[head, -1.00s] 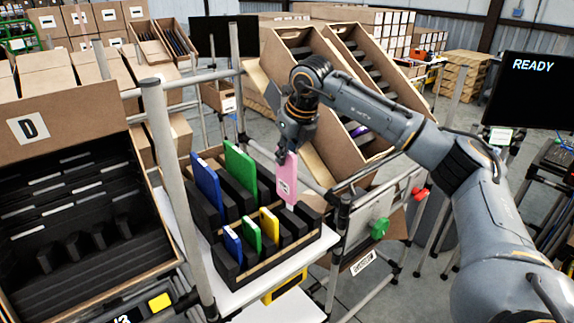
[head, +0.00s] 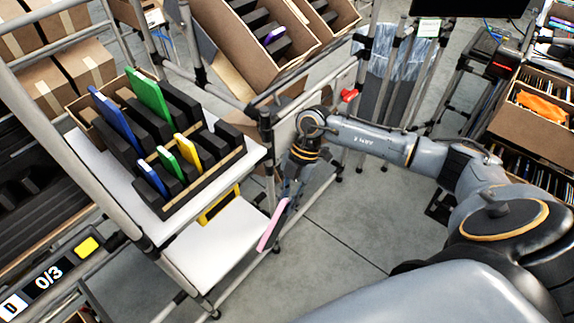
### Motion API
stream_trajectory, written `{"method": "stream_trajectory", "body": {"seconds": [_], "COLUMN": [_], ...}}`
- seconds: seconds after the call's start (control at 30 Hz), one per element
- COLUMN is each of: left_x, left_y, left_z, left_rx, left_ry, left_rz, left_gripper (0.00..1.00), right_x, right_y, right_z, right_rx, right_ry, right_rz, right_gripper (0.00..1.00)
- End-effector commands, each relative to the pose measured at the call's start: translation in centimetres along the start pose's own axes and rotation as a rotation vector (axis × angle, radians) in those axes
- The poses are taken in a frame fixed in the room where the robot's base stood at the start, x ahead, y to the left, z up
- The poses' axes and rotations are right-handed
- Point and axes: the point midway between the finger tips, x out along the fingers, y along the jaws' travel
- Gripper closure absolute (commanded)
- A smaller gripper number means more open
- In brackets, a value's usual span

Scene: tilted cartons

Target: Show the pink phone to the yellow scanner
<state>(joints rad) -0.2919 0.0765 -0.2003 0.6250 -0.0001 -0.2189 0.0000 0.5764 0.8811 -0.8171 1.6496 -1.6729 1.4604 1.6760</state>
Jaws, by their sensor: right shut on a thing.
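The pink phone (head: 271,226) hangs tilted from my right gripper (head: 285,198), which is shut on its upper end. The phone is seen nearly edge-on, right of the lower white shelf (head: 215,245). The yellow scanner (head: 218,206) sits under the upper white shelf, left of the phone and apart from it. Its upper part is hidden by the shelf. My left gripper is not in view.
A black slotted rack (head: 185,180) on the upper shelf holds blue, green and yellow phones. Metal posts frame the shelves. A red knob (head: 349,95) is on the rail behind my gripper. A display (head: 48,275) reads 0/3. Grey floor is open below right.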

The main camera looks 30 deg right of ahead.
Motion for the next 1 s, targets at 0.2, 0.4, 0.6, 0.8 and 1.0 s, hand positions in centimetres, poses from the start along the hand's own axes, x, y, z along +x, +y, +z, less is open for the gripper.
{"method": "stream_trajectory", "body": {"seconds": [0.2,0.4,0.6,0.8,1.0], "left_x": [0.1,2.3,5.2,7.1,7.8], "left_y": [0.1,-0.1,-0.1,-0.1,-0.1], "left_z": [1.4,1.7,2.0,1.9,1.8], "left_rx": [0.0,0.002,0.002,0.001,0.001], "left_ry": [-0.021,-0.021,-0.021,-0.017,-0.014], "left_rz": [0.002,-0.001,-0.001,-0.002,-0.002], "left_gripper": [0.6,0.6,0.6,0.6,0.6], "right_x": [1.4,2.9,4.7,5.8,6.1], "right_y": [-0.8,0.3,2.2,3.5,4.1], "right_z": [-0.5,0.3,1.3,2.0,2.2], "right_rx": [0.049,0.05,0.049,0.05,0.049], "right_ry": [0.037,0.039,0.039,0.038,0.037], "right_rz": [0.031,0.032,0.033,0.031,0.032], "right_gripper": [1.0,1.0,1.0,1.0,1.0]}}
